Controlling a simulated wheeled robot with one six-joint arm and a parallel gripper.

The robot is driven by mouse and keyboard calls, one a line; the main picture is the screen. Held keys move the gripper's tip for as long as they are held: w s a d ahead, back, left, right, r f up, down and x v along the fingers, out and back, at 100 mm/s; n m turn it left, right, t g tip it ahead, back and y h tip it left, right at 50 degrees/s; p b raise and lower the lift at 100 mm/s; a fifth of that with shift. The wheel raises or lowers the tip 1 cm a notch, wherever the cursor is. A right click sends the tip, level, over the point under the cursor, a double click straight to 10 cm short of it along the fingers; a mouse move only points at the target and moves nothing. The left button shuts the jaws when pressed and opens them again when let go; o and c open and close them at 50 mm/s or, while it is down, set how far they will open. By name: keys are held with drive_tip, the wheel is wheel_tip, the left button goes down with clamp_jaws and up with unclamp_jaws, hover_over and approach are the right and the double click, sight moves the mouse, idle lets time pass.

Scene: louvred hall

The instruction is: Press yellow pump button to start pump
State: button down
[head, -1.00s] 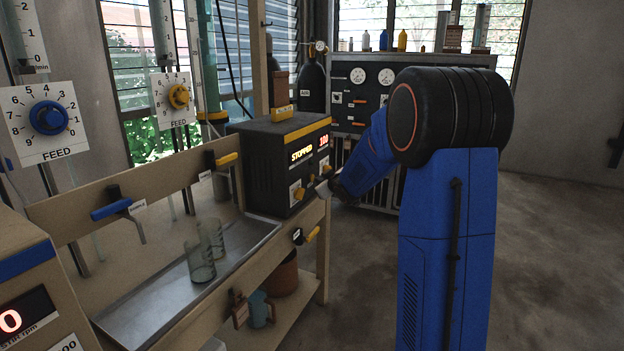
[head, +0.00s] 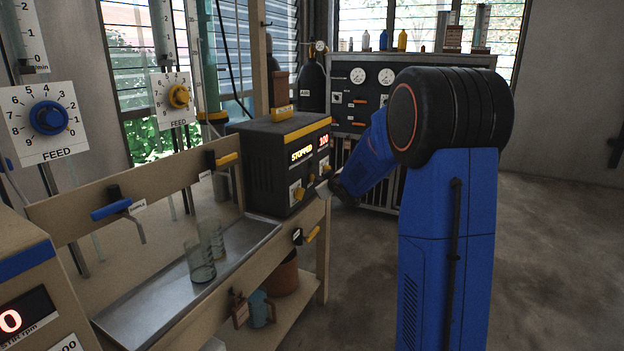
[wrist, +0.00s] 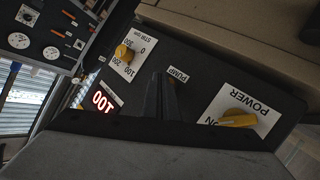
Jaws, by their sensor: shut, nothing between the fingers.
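The black control box (head: 262,170) with a yellow stripe stands at the end of the bench in the head view. Its display (head: 301,154) reads STOPPED, with a red 100 beside it. In the wrist view its face appears upside down, with a PUMP label (wrist: 178,75) between the stirrer dial's yellow knob (wrist: 123,53) and the yellow POWER knob (wrist: 238,118). My gripper (head: 322,188) is shut and empty, close to the box front. In the wrist view its fingertips (wrist: 164,80) lie beside the PUMP label. The pump button is not discernible there; the fingers may hide it. Contact cannot be told.
A metal tray (head: 125,316) with glass beakers (head: 201,262) lies left of the box. A yellow-handled valve (head: 312,234) sticks out from the bench edge below it. A gauge panel (head: 375,100) stands behind. The floor (head: 560,260) at right is clear.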

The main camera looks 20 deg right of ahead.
drive_tip(key=shift+w+a, duration=0.1)
idle(0.3)
drive_tip(key=shift+w+a, duration=0.2)
idle(0.3)
drive_tip(key=shift+d+r, duration=0.1)
drive_tip(key=shift+s+d, duration=0.1)
drive_tip(key=shift+s, duration=0.15)
drive_tip(key=shift+s+d, duration=0.1)
drive_tip(key=shift+s+d, duration=0.9)
drive_tip(key=shift+s, duration=0.25)
drive_tip(key=shift+s+d, duration=0.9)
drive_tip(key=shift+s, duration=0.25)
